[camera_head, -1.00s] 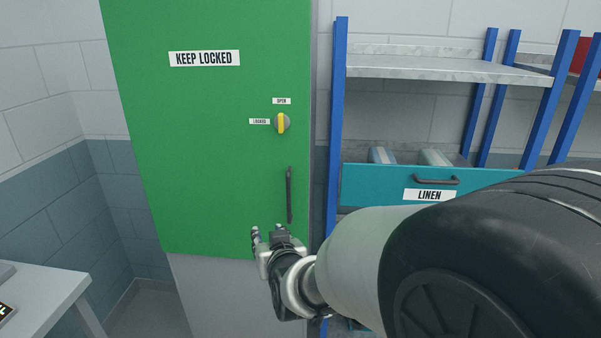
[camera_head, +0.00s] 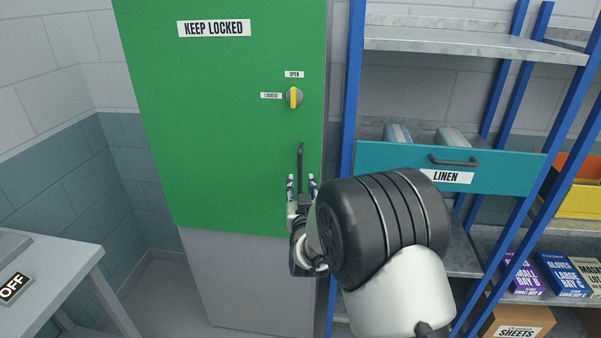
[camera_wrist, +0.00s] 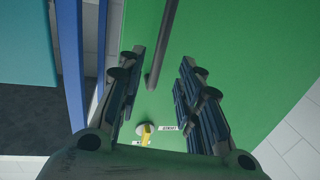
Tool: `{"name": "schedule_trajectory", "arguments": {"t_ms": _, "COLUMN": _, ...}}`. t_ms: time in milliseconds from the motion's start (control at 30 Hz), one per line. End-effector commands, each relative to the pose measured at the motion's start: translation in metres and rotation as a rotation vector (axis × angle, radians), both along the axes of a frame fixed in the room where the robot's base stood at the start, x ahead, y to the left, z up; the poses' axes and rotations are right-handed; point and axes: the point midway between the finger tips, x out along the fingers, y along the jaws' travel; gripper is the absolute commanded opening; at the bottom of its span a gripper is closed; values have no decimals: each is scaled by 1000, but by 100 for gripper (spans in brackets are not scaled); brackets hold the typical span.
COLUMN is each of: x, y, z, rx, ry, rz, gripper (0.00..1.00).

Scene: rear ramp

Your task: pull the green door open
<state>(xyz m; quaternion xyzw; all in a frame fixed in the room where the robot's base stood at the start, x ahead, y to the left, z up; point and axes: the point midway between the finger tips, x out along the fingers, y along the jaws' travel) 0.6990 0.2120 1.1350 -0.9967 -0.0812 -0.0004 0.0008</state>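The green door (camera_head: 215,120) is shut and bears a "KEEP LOCKED" sign. Its yellow knob (camera_head: 294,98) has its bar upright, in line with the "OPEN" label above; the "LOCKED" label is to its left. The knob also shows in the wrist view (camera_wrist: 146,132). The dark vertical bar handle (camera_head: 300,158) is at the door's lower right. My gripper (camera_head: 302,183) is open at the handle's lower part. In the wrist view the handle (camera_wrist: 164,45) appears between the two spread fingers (camera_wrist: 160,62). I cannot tell whether either finger touches it.
A blue-post shelf rack (camera_head: 352,100) stands close to the right, with a teal "LINEN" drawer (camera_head: 395,165) sticking out. A grey table (camera_head: 60,265) with an "OFF" sign is at the lower left. Boxes (camera_head: 570,275) sit on the lower right shelves. Floor shows between table and cabinet.

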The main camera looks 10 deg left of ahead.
Motion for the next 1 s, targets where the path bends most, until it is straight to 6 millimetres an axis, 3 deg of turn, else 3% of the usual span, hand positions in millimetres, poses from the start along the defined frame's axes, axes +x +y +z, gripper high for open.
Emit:
{"name": "schedule_trajectory", "arguments": {"t_ms": 200, "x": 46, "y": 7, "z": -2, "rx": 0, "ry": -1, "rz": -1, "gripper": 33}}
{"name": "schedule_trajectory", "arguments": {"t_ms": 400, "x": 73, "y": 12, "z": -1, "rx": 0, "ry": -1, "rz": -1, "gripper": 33}}
{"name": "schedule_trajectory", "arguments": {"t_ms": 867, "x": 84, "y": 13, "z": 0, "rx": 0, "ry": 1, "rz": 0, "gripper": 33}}
{"name": "schedule_trajectory", "arguments": {"t_ms": 1000, "x": 84, "y": 13, "z": 0, "rx": 0, "ry": 1, "rz": 0, "gripper": 24}}
